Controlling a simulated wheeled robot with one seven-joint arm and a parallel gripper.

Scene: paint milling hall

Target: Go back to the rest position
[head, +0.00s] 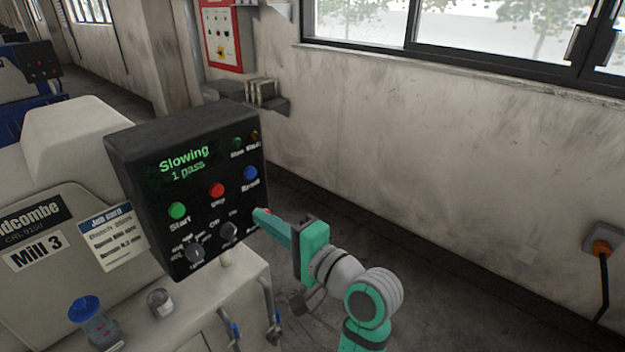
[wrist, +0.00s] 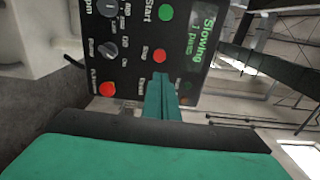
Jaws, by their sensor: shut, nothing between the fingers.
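My gripper (head: 258,214) is shut and empty, its fingertips by the lower right edge of a black control panel (head: 130,150). I cannot tell whether they touch it. The display (head: 186,162) reads "Slowing 1 pass" in green. Below it are a green Start button (head: 177,211), a red Stop button (head: 217,190) and a blue Reset button (head: 250,173). Two dark knobs, one on the left (head: 195,253) and one on the right (head: 228,231), sit lower. In the wrist view, my shut fingers (wrist: 160,85) cover part of the panel, near another red button (wrist: 107,89).
The panel stands by the pale Mill 3 machine (head: 60,215). A wall (head: 450,150) runs behind, with a socket and orange plug (head: 602,247). Open floor (head: 440,270) lies right of my arm.

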